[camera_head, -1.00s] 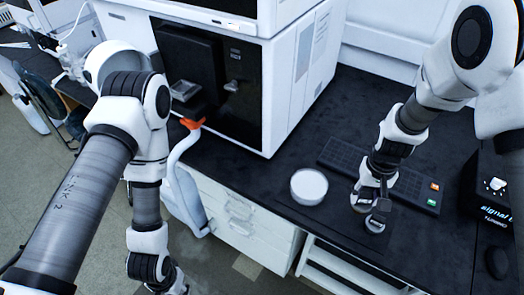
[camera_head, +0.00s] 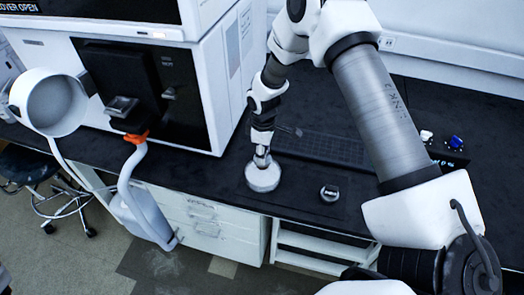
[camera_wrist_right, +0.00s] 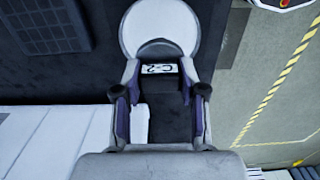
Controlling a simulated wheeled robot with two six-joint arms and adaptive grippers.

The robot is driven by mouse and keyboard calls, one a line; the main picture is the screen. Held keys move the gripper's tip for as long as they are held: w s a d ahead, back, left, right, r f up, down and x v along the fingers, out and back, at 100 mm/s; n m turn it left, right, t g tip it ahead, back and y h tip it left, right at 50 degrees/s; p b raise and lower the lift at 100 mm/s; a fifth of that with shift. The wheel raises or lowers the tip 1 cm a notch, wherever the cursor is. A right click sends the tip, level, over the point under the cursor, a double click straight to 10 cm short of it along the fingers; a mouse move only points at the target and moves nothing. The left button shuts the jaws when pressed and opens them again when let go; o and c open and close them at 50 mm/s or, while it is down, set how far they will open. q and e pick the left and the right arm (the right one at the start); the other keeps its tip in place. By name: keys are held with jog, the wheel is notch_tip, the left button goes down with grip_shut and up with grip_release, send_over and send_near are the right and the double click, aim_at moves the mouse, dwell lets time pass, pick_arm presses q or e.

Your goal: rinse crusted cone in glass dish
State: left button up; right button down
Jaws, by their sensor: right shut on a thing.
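The glass dish (camera_head: 262,180) looks like a round, pale, shallow dish on the black bench, in front of the tall white machine. My right gripper (camera_head: 262,159) points down at the dish's back edge. In the right wrist view my right gripper (camera_wrist_right: 160,100) is shut on a grey piece with a "C-2" label (camera_wrist_right: 160,69), which I take to be the cone. Its rounded grey end overlaps the near part of the dish (camera_wrist_right: 160,20). Any crust is not visible, and I cannot tell whether the cone touches the dish.
A small dark, silver-topped piece (camera_head: 330,194) stands on the bench right of the dish. A dark keyboard-like panel (camera_head: 325,147) lies behind. The tall white machine (camera_head: 150,85) rises at the left. The bench's front edge runs close before the dish, above white drawers (camera_head: 205,215).

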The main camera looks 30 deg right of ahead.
notch_tip(320, 180, down, 2)
jog(key=shift+w+f+b, duration=0.1)
jog(key=shift+f+b, duration=0.05)
jog(key=shift+b, duration=0.5)
notch_tip(320, 180, down, 2)
jog(key=shift+b, duration=0.65)
jog(key=shift+f+b, duration=0.55)
jog(key=shift+f, duration=0.5)
dwell(0.6)
jog(key=shift+r+p, duration=4)
jog(key=shift+r, duration=0.95)
